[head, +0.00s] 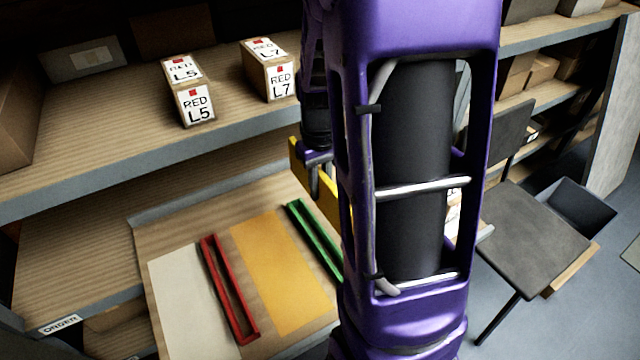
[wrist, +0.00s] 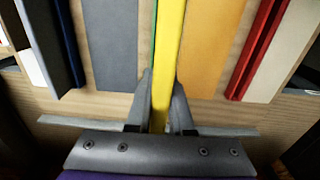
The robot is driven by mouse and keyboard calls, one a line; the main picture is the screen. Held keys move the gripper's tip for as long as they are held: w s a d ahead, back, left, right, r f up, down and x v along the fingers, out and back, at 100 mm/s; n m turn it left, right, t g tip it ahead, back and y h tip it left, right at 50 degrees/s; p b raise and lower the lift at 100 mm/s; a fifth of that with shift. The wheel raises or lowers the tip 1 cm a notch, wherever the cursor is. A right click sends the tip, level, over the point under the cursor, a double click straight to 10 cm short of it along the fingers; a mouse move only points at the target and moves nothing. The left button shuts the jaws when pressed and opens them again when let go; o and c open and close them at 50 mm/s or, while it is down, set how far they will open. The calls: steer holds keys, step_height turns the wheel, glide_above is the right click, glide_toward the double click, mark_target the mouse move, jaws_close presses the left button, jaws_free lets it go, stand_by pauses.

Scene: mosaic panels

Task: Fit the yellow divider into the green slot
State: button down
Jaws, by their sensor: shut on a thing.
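The yellow divider (head: 312,187) is a thin upright panel, partly hidden behind my purple arm in the head view. My gripper (wrist: 160,92) is shut on the divider (wrist: 170,50), which stands edge-on between the fingers in the wrist view. The green slot (head: 314,240) is a narrow frame on the board, its near end hidden by my arm in the head view. In the wrist view only a thin green strip (wrist: 154,35) shows along the divider's left side. The divider is over or close beside the slot; I cannot tell whether it is seated.
The board (head: 212,235) also bears a red slot (head: 229,290), a yellow panel (head: 278,270) and a pale panel (head: 185,300). A blue slot (wrist: 62,45) and a grey panel (wrist: 108,45) lie left of the divider. Boxes L5 (head: 190,92) and L7 (head: 268,70) stand on the shelf above.

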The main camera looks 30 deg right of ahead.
steer(key=shift+f+b, duration=1.2)
steer(key=shift+f, duration=0.7)
steer(key=shift+f, duration=0.15)
steer(key=shift+f+b, duration=0.3)
steer(key=shift+f+b, duration=1.45)
steer(key=shift+f, duration=0.95)
steer(key=shift+f, duration=2.45)
steer(key=c, duration=0.7)
jaws_free()
step_height(320, 180, up, 17)
steer(key=p, duration=0.4)
glide_above(320, 202)
steer(key=w, duration=0.2)
steer(key=shift+s+d+r, duration=0.15)
steer(key=shift+s+d, duration=0.1)
steer(key=shift+d, duration=0.1)
